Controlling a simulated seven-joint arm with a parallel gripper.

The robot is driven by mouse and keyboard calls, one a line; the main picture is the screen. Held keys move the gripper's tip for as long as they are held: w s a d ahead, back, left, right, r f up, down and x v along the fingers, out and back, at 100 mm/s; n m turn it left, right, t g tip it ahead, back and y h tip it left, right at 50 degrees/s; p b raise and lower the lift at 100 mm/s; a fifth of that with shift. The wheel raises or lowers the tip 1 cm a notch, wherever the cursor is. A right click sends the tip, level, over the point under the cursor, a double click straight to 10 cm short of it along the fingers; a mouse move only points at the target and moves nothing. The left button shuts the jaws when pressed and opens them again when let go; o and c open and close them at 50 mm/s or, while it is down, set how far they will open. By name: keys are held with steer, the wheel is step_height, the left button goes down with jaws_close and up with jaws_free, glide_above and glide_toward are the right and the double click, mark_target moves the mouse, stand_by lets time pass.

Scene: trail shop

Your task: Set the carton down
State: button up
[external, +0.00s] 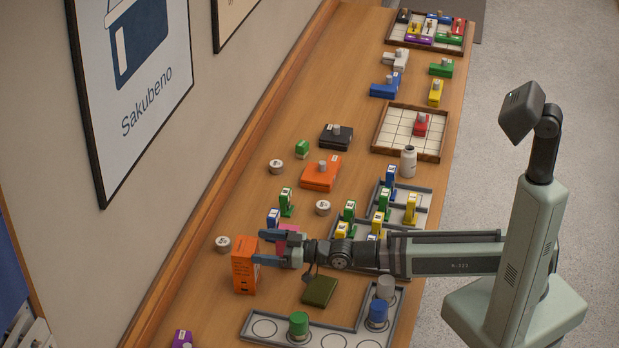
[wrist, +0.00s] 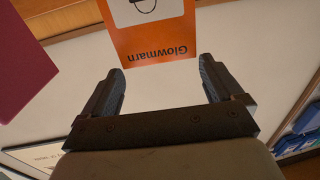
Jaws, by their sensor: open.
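An orange carton (external: 243,275) stands upright on the wooden counter, near the wall side. In the wrist view the carton (wrist: 160,42) shows its white panel and the word "Glowmarn", just beyond the fingertips. My gripper (external: 260,247) is at the carton's upper right in the external view. In the wrist view my gripper (wrist: 160,70) has its two fingers spread wide apart, with nothing held between them. Whether a finger touches the carton cannot be told.
A magenta box (external: 289,231) is close behind my gripper. A round white item (external: 223,243) stands just beyond the carton. A dark green item (external: 320,290) and a grey tray with circular places (external: 262,313) lie nearer the camera. Bare counter lies left of the tray.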

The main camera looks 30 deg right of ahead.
step_height(320, 180, up, 18)
steer(key=w+a+f+m+g+h, duration=0.3)
steer(key=w+a+f+m+g, duration=0.2)
steer(key=w+f+m+g, duration=0.65)
steer(key=w+d+r+m+g, duration=0.3)
steer(key=d+r+m+g, duration=0.4)
steer(key=d+r+g, duration=0.5)
steer(key=g, duration=0.2)
glide_toward(242, 258)
steer(key=r, duration=0.1)
steer(key=shift+n, duration=0.25)
steer(key=shift+f+x, duration=0.2)
steer(key=shift+x, duration=1.2)
steer(key=shift+f+x, duration=0.25)
steer(key=shift+x, duration=1.2)
